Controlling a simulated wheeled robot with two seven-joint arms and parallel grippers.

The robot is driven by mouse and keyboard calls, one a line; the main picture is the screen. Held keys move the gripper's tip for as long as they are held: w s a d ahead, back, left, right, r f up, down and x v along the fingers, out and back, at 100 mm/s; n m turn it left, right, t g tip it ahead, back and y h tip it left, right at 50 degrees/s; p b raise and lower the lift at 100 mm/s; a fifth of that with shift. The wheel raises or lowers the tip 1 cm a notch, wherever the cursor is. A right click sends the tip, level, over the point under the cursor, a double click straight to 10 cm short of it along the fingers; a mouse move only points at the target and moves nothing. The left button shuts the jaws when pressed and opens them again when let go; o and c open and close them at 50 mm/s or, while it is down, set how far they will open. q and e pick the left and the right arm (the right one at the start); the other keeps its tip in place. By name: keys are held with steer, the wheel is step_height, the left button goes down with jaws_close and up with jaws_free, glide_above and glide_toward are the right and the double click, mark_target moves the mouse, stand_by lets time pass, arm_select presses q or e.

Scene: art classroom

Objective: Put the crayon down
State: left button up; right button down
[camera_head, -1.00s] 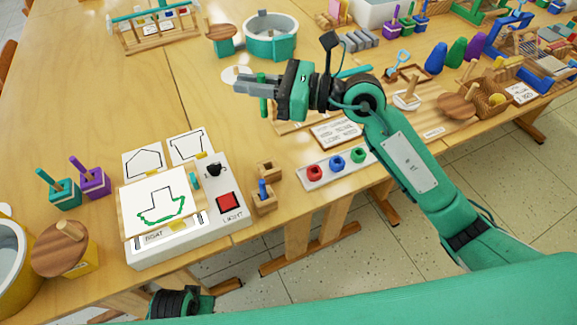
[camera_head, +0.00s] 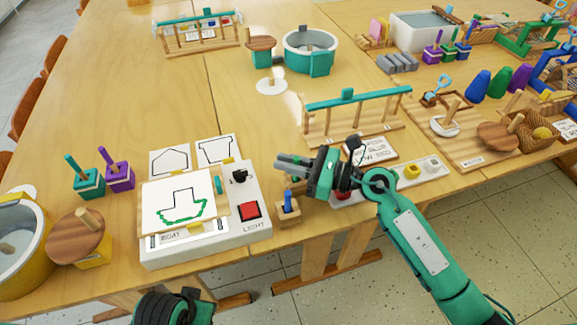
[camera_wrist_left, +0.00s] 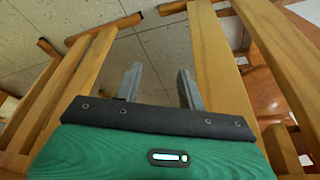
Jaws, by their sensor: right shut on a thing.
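My right gripper (camera_head: 280,165) is over the near table edge, right of the light box (camera_head: 205,247). It is shut on the green crayon, which its fingers mostly hide in the head view. Just below the fingers stands a small wooden holder (camera_head: 289,216) with a blue crayon (camera_head: 287,196) upright in it. A second wooden holder is hidden behind the gripper. A green-drawn boat outline (camera_head: 183,210) shows on the light box's sheet. My left gripper (camera_wrist_left: 158,85) is open and empty in the left wrist view, pointing down past wooden table legs to the floor.
A red button (camera_head: 249,210) and black knob (camera_head: 239,176) sit on the light box. A wooden frame with a teal bar (camera_head: 357,96) stands behind my right gripper. A tray with coloured pots (camera_head: 412,172) lies to its right.

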arm_select(q)
steer(key=shift+r, duration=0.2)
arm_select(e)
steer(key=shift+f, duration=0.4)
steer(key=shift+f, duration=0.15)
steer(key=c, duration=1.9)
jaws_free()
steer(key=o, duration=0.4)
arm_select(q)
steer(key=shift+r, duration=0.35)
